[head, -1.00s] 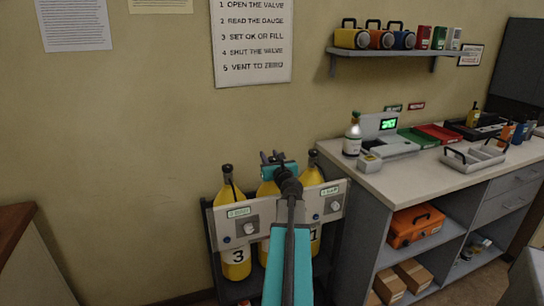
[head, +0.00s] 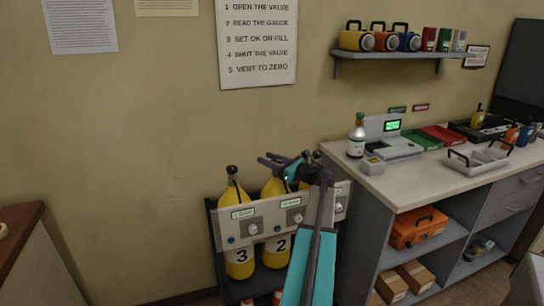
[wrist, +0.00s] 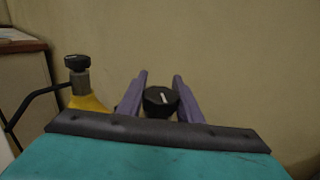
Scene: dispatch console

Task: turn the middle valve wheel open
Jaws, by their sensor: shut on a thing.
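Three yellow cylinders stand in a rack in the head view: cylinder 3 (head: 239,262) at left, middle cylinder 2 (head: 275,252), and cylinder 1, mostly behind my arm. My gripper (head: 269,161) is at the top of the middle cylinder, its purple fingers pointing left. In the wrist view, the black middle valve wheel (wrist: 160,101) with a white mark sits between the fingers, which are shut on it. The white mark stands nearly upright. The wheel is hidden in the head view. The valve of cylinder 3 (wrist: 76,68) stands left of it.
A grey panel (head: 262,228) with small labels, knobs and blue dots crosses the cylinders. At right, a counter (head: 400,180) holds a bottle (head: 356,140), a scale-like device with a green display (head: 392,126) and trays. The plain wall lies behind; a brown-topped cabinet (head: 18,225) is at left.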

